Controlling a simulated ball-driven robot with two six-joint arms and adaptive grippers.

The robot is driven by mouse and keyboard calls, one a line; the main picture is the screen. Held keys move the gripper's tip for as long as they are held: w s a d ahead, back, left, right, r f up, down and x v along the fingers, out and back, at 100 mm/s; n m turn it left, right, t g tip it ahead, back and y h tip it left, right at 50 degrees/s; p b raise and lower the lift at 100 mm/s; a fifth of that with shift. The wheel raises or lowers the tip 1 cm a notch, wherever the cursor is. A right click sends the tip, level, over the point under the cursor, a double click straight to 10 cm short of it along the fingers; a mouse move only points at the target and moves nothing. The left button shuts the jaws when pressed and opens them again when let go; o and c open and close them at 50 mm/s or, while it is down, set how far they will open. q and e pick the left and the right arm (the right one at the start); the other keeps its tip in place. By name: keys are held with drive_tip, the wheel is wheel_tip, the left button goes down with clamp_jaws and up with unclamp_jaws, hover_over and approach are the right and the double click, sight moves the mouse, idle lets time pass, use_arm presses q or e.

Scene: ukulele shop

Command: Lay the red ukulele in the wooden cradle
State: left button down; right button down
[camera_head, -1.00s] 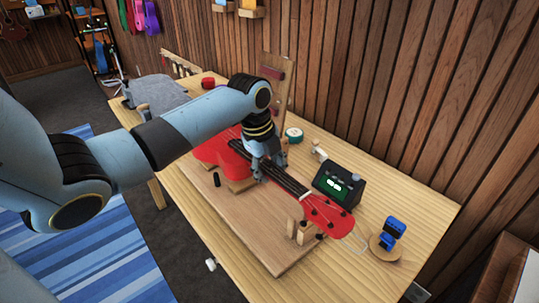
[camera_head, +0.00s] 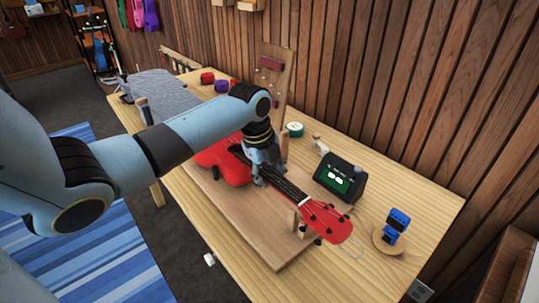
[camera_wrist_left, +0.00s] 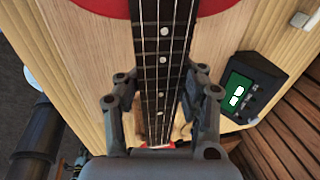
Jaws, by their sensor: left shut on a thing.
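The red ukulele (camera_head: 226,162) lies lengthwise over the wooden cradle (camera_head: 262,243), a flat board with small upright posts. Its body is at the far left end and its red headstock (camera_head: 328,222) at the near right, by the neck posts (camera_head: 293,219). My left gripper (camera_head: 264,180) is shut on the dark neck. In the left wrist view its fingers (camera_wrist_left: 160,104) flank the fretted neck (camera_wrist_left: 163,62). The body covers the cradle's far supports, so I cannot tell whether it fully rests on them. My right gripper is out of view.
A black tuner with a green screen (camera_head: 340,177) stands close right of the neck. A blue item (camera_head: 394,224) sits on a round wooden stand (camera_head: 386,241). A green roll (camera_head: 295,130) is behind. A grey cloth-covered surface (camera_head: 160,88) is at the table's far end.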

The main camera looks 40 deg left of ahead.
sight(272, 172)
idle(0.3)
use_arm(q)
drive_tip(key=c, duration=0.7)
unclamp_jaws()
drive_tip(key=shift+f, duration=0.1)
drive_tip(key=shift+w+p+v, duration=0.2)
drive_tip(key=shift+p+v, duration=0.85)
drive_tip(key=shift+p, duration=0.05)
drive_tip(key=shift+w+p+v, duration=0.25)
drive_tip(key=shift+p+v, duration=1)
drive_tip(key=shift+p, duration=0.05)
drive_tip(key=shift+d, duration=0.1)
drive_tip(key=v, duration=1.2)
